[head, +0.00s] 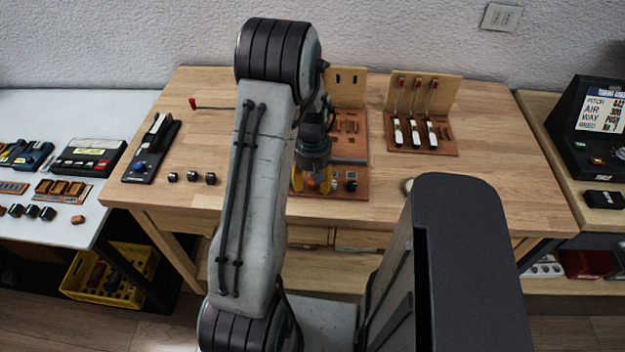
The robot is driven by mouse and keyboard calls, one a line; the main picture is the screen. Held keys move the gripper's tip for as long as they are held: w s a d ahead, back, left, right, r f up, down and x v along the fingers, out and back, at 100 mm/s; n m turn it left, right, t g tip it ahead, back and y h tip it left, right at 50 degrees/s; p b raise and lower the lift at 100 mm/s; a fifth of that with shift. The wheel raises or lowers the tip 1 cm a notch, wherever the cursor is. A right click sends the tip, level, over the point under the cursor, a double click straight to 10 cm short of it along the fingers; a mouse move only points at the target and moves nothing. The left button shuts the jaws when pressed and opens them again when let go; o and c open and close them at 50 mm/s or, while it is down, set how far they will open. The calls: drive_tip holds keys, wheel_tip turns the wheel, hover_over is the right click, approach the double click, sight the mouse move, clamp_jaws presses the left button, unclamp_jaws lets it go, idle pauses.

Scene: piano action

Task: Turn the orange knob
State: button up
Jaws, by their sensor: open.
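My gripper (312,184) points down over the front of a wooden panel (361,157) in the middle of the wooden table. Its yellow-orange fingers are apart, so it is open. Small dark knobs (351,186) show on the panel just right of the fingers. I cannot tell whether the fingers touch anything.
A wooden stand with several red-tipped levers (417,133) is at the back right. A black device (150,148) and several small dark blocks (191,177) lie to the left. The wooden table (490,150) is bare at the right. A screen unit (597,125) stands farther right.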

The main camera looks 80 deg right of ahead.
clamp_jaws()
drive_tip(key=shift+n+b, duration=0.45)
drive_tip(key=shift+n, duration=0.35)
unclamp_jaws()
idle(0.3)
wheel_tip(320, 180, up, 12)
idle(0.7)
